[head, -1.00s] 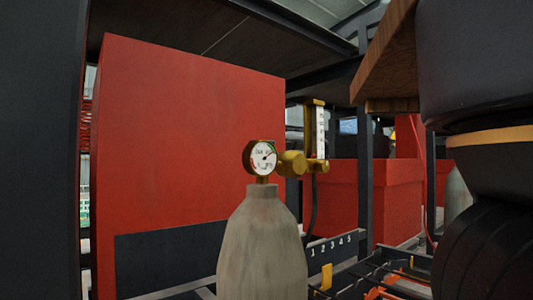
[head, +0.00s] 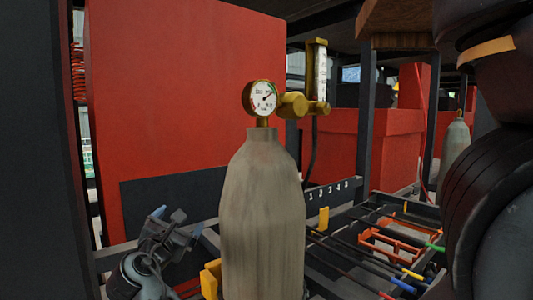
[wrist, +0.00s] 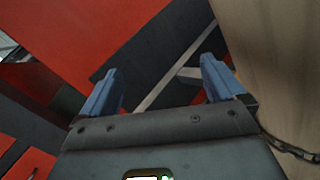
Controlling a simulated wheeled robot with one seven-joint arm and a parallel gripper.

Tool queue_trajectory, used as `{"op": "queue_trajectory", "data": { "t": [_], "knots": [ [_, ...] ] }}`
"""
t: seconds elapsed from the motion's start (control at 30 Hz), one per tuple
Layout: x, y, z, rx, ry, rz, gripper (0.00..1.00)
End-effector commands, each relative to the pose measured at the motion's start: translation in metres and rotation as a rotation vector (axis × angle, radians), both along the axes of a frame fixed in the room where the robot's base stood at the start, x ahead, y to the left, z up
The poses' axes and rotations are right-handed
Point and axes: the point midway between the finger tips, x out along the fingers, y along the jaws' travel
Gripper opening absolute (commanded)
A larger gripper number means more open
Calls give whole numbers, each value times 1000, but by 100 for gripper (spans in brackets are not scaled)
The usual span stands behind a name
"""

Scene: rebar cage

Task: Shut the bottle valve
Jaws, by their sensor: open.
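The grey gas bottle (head: 263,215) stands upright in the middle of the head view. A round white pressure gauge (head: 262,98) sits above its neck, with a brass regulator body (head: 293,104) and an upright flow tube (head: 320,70) to the right. I cannot make out a separate valve handle. My gripper (head: 176,224) is low and left of the bottle, apart from it. In the wrist view its two blue fingers (wrist: 162,84) are spread with nothing between them. The bottle's side (wrist: 275,60) fills the right of that view; its top is out of that view.
A big red panel (head: 185,100) stands behind the bottle. A yellow bracket (head: 211,279) is at the bottle's lower left. A chain (wrist: 290,148) hangs beside the bottle. Rods and an orange crate (head: 392,246) lie to the right. A dark post (head: 30,150) borders the left.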

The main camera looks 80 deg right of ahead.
Motion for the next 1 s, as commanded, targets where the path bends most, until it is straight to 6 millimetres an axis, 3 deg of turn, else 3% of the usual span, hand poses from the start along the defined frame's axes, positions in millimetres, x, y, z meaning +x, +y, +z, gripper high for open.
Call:
{"op": "queue_trajectory", "data": {
  "t": [0.03, 0.1, 0.3, 0.5, 0.6, 0.8, 1.0],
  "knots": [
    [-2, -15, 27, -28, 30, -72, 96],
    [-8, -31, 60, -54, 90, -177, 96],
    [-40, -63, 157, -66, 236, -488, 96],
    [-85, -73, 250, 15, 340, -786, 96],
    [-106, -70, 286, 77, 373, -902, 96],
    [-132, -63, 326, 171, 403, -1029, 96],
    [-145, -67, 333, 193, 410, -1053, 96]
  ]
}}
